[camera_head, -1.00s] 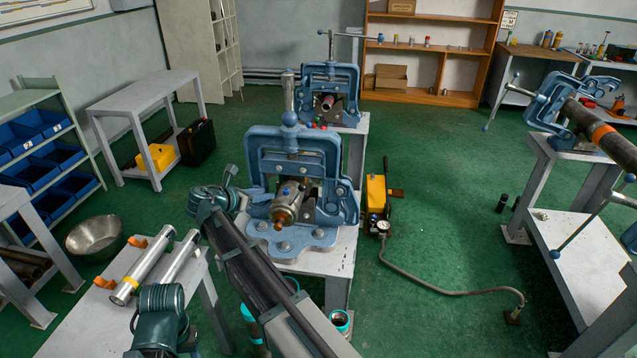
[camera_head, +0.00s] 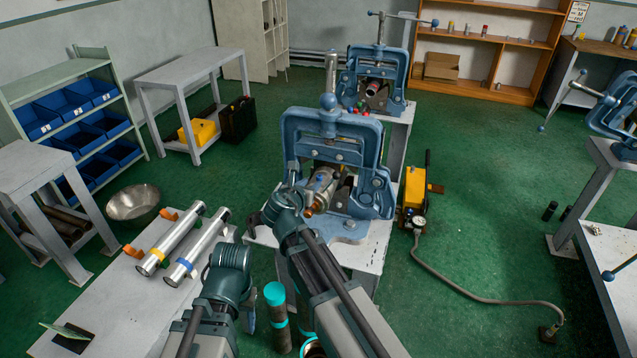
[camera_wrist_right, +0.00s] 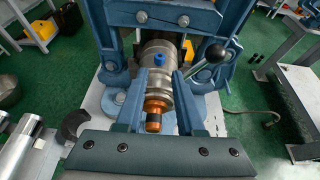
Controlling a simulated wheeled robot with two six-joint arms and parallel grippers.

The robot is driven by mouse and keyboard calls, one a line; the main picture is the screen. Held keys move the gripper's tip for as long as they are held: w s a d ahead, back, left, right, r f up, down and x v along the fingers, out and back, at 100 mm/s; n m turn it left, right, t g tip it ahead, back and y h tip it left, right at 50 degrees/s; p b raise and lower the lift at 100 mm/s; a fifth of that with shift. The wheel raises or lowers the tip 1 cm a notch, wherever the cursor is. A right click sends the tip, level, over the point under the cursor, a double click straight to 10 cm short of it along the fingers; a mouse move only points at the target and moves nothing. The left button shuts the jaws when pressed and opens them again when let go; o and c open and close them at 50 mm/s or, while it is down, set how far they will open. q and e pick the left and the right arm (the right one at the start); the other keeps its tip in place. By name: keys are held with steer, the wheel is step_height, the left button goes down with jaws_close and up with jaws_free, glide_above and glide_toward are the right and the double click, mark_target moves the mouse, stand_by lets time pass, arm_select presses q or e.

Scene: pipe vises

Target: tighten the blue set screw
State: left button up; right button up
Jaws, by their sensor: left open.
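The blue set screw (camera_wrist_right: 159,59) stands on top of a silver metal cylinder (camera_wrist_right: 157,75) with a copper-coloured end, held in the near blue vise (camera_wrist_right: 102,35). In the head view the cylinder (camera_head: 322,183) sits inside the vise (camera_head: 374,150); the screw is too small there to be sure of. My right gripper (camera_wrist_right: 157,97) is open, its fingers on either side of the copper end in the wrist view; I cannot tell if they touch it. The screw is beyond the fingertips. My left gripper (camera_head: 232,258) is open beside the left bench; its fingertips are hard to make out.
Two silver tubes, one yellow-banded (camera_head: 175,240) and one blue-banded (camera_head: 198,250), lie on the left bench (camera_head: 130,310). Teal-banded pipes (camera_head: 277,312) stand below my arms. A second vise (camera_head: 396,62) is behind. A yellow pump (camera_head: 413,187) with a hose stands right.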

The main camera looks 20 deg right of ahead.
mark_target(319, 177)
steer(key=b+x, duration=0.2)
steer(key=x, duration=0.6)
steer(key=shift+c, duration=0.4)
jaws_close()
